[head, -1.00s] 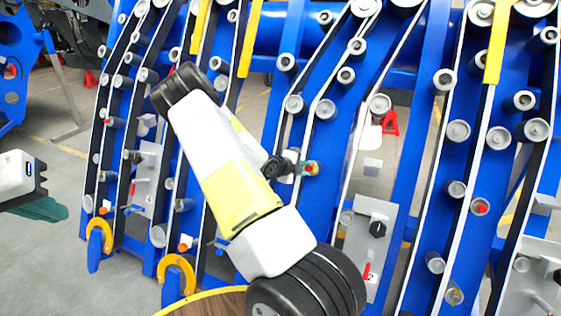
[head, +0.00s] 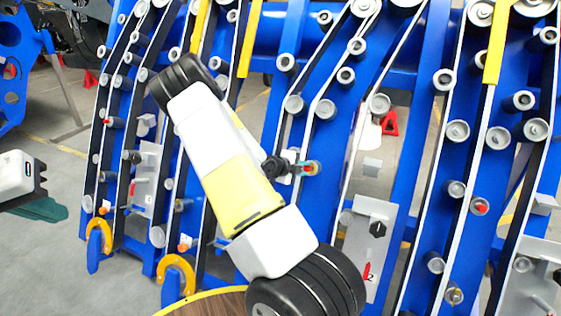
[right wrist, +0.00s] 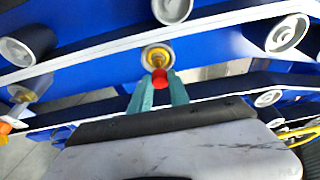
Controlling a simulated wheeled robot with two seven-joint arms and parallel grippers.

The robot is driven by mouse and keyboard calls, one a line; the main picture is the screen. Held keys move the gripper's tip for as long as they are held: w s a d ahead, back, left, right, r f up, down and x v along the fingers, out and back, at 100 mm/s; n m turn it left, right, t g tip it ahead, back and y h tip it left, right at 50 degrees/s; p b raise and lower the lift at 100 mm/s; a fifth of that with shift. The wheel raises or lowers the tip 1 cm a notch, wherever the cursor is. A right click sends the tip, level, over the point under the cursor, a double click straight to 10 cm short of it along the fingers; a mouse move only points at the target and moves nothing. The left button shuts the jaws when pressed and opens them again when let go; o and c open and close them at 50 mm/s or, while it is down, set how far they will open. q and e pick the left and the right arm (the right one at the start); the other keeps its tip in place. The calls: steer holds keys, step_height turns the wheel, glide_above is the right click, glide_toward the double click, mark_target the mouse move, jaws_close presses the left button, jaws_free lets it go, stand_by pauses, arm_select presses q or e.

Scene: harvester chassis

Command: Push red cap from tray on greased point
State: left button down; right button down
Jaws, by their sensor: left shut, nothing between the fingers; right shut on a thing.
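My right gripper (head: 301,166) is shut on a small red cap (right wrist: 160,78), in front of a blue beam. In the right wrist view the cap sits at the tips of the teal fingers (right wrist: 160,92). Right behind it is a round grey fitting with a yellow greased point (right wrist: 155,60). The cap overlaps the point's lower edge; whether it touches or is seated I cannot tell. In the head view the fingers largely hide the cap. My left gripper (head: 42,210) is shut and empty at the far left, low and away from the frame.
Blue beams with many grey rollers (head: 326,109) and white belts fill the view. Another roller (right wrist: 171,8) juts out just above the point. A round wooden surface with a yellow rim (head: 205,293) shows at the bottom; I cannot tell whether it is the tray.

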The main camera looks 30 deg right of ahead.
mark_target(306, 168)
steer(key=shift+s+a+r, duration=0.25)
steer(key=shift+a, duration=0.1)
steer(key=shift+d, duration=0.15)
steer(key=shift+w+d+f, duration=0.45)
steer(key=shift+w+d, duration=0.05)
steer(key=shift+w+d+f, duration=0.6)
steer(key=shift+d, duration=0.2)
stand_by(1.8)
steer(key=c, duration=1.1)
jaws_free()
steer(key=shift+c, duration=0.2)
steer(key=v, duration=0.8)
